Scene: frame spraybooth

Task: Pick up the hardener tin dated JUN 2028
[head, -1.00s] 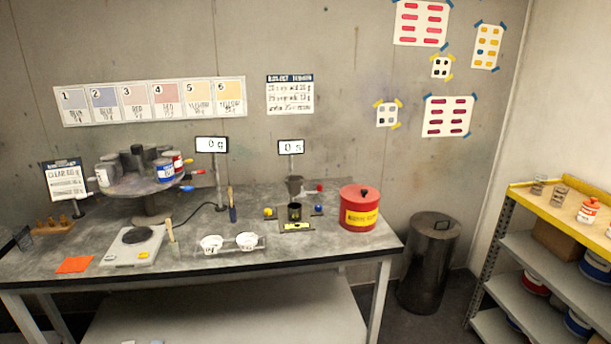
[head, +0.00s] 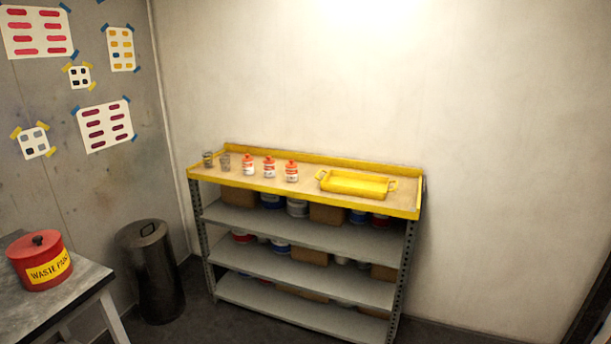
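Three small white tins with orange-red caps stand upright in a row on the top of the yellow-edged shelf unit in the head view: a left tin (head: 248,166), a middle tin (head: 269,168) and a right tin (head: 291,172). They look alike, and their labels are too small to read, so I cannot tell which one is dated JUN 2028. Neither of my grippers is in view.
On the shelf top (head: 310,182), a yellow tray (head: 355,184) with handles stands right of the tins and two glass cups (head: 224,162) stand left. Lower shelves hold cans and boxes. A dark bin (head: 154,272) and a red waste can (head: 40,262) are at the left.

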